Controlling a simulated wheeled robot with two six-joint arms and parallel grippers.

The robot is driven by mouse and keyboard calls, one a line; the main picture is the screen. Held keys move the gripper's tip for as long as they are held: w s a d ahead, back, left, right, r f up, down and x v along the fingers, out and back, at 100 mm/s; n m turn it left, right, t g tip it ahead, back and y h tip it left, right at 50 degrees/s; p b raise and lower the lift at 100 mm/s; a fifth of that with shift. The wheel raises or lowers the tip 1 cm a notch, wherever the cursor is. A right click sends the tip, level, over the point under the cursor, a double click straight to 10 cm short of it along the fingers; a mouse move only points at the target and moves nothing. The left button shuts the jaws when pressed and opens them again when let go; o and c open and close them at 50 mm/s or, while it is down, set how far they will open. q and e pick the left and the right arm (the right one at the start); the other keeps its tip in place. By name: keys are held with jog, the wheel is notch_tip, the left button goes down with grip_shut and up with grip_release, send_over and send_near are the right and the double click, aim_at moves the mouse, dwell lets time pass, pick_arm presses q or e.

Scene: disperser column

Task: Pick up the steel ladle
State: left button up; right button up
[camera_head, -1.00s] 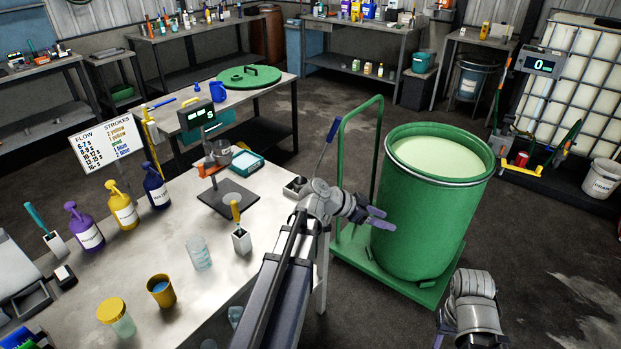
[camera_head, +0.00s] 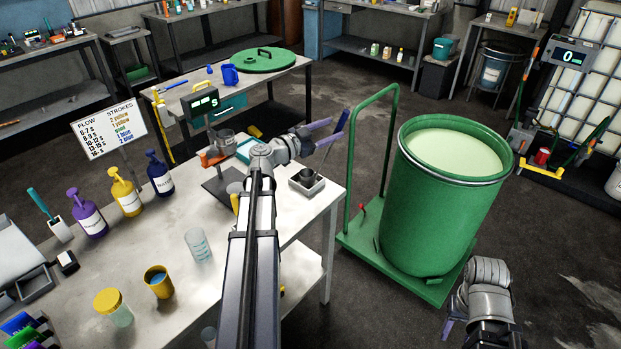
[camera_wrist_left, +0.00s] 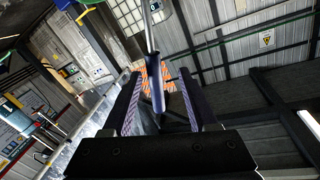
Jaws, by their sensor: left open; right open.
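The steel ladle (camera_head: 342,121) stands tilted, its blue handle grip up and its lower end at a small grey tray (camera_head: 316,186) on the bench's right edge. My left gripper (camera_head: 328,132) is open at the height of the grip. In the left wrist view the ladle's blue grip (camera_wrist_left: 158,95) and thin steel rod appear between the two open fingers (camera_wrist_left: 158,100), with gaps at both sides. Whether the grip is fully between the fingertips I cannot tell. My right gripper (camera_head: 449,326) is open, low at the right, far from the ladle.
A green drum (camera_head: 435,210) of pale liquid stands on a green trolley (camera_head: 400,277) right of the bench. A flow cup stand (camera_head: 218,150), pump bottles (camera_head: 126,195), a beaker (camera_head: 197,245) and a yellow cup (camera_head: 158,282) are on the bench.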

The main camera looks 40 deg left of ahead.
pick_arm(q)
jog(key=x, duration=0.6)
jog(key=shift+d, duration=0.3)
jog(key=shift+s+f, duration=0.1)
jog(key=shift+f, duration=0.05)
jog(key=shift+c, duration=0.2)
grip_shut()
